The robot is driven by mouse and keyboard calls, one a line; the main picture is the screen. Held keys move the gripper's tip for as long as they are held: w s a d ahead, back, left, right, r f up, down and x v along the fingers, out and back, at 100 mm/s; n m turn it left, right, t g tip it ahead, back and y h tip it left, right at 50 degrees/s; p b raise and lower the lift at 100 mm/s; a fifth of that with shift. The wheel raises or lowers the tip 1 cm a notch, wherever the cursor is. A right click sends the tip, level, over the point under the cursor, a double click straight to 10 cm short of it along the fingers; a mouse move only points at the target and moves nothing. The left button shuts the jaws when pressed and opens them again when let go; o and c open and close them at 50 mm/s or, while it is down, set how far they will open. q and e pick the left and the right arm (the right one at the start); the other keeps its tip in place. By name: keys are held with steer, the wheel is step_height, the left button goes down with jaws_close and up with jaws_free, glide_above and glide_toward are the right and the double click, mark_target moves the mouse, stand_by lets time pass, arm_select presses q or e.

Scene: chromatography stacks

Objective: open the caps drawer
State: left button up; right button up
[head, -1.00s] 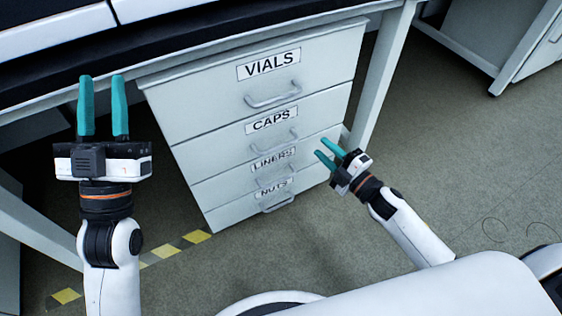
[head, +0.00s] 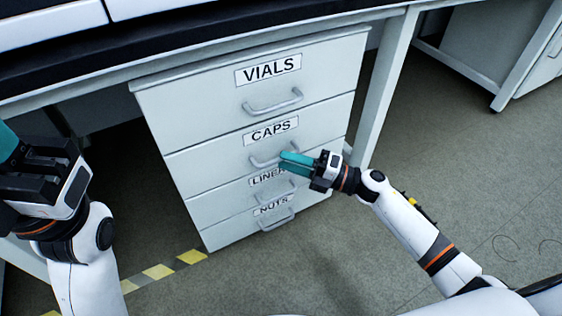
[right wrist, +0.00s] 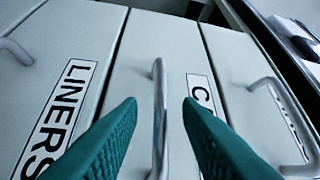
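The caps drawer (head: 215,158) is the second from the top in a grey drawer unit, and its front is flush with the others. Its metal bar handle (head: 262,161) sits below the CAPS label (head: 270,131). My right gripper (head: 284,160) is at this handle, with its teal fingers covering the handle's right end. In the right wrist view the caps handle (right wrist: 159,115) stands between the two spread fingertips (right wrist: 160,102), with gaps on both sides. My left gripper (head: 10,150) is at the left edge, partly cut off, away from the drawers; its fingertips are not clearly seen.
The vials drawer (head: 200,110) is above, and the liners drawer (head: 215,198) and nuts drawer (head: 225,231) are below, all shut with bar handles. A table leg (head: 385,85) stands right of the unit. The floor in front is clear, with yellow striped tape (head: 158,271).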

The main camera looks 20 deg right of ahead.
steer(key=shift+x, duration=1.35)
steer(key=shift+c, duration=0.5)
jaws_close()
